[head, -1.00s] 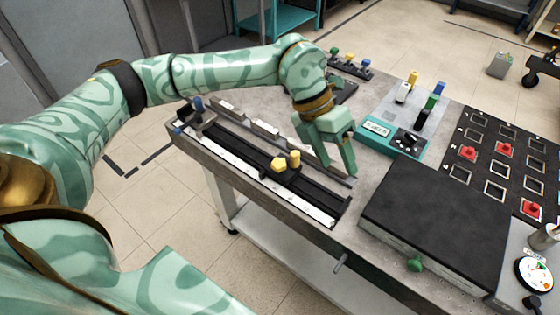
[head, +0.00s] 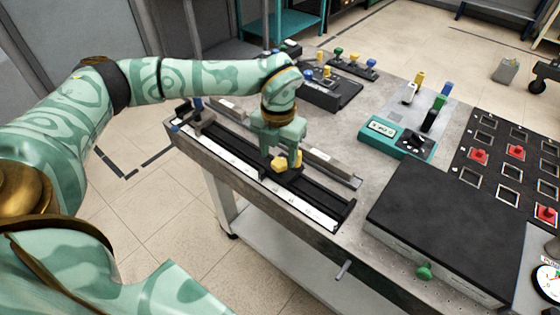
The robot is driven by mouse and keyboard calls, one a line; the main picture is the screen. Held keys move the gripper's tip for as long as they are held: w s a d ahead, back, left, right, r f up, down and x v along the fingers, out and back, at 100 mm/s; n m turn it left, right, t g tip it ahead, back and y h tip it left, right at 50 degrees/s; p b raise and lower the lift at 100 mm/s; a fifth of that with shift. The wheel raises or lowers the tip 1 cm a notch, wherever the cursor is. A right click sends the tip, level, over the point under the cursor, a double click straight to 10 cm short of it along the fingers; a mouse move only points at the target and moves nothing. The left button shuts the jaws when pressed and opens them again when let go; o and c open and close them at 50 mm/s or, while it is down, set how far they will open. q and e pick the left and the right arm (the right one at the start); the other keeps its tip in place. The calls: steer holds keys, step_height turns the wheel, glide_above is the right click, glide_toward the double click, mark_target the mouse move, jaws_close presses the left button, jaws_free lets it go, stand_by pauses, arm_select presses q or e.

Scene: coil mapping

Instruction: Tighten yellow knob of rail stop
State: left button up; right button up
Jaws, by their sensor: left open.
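The rail stop (head: 291,175) is a black block on the dark rail (head: 240,158). A yellow knob (head: 280,163) shows on its near side, and a yellow post (head: 297,160) stands beside it, partly hidden. My left gripper (head: 282,150) points down right over the rail stop. Its jaws are open, and its fingertips are at about the height of the yellow parts. I cannot tell whether a finger touches the knob. My right gripper is not in view.
A blue-topped end piece (head: 199,114) stands at the rail's far left end. A black box (head: 440,220) with a green knob (head: 424,271) stands to the right. A teal device (head: 398,139) and a dark panel with red parts (head: 508,165) lie beyond.

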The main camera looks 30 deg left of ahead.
mark_target(280, 164)
arm_select(q)
steer(key=shift+f, duration=1.3)
steer(key=c, duration=1)
steer(key=shift+r, duration=0.1)
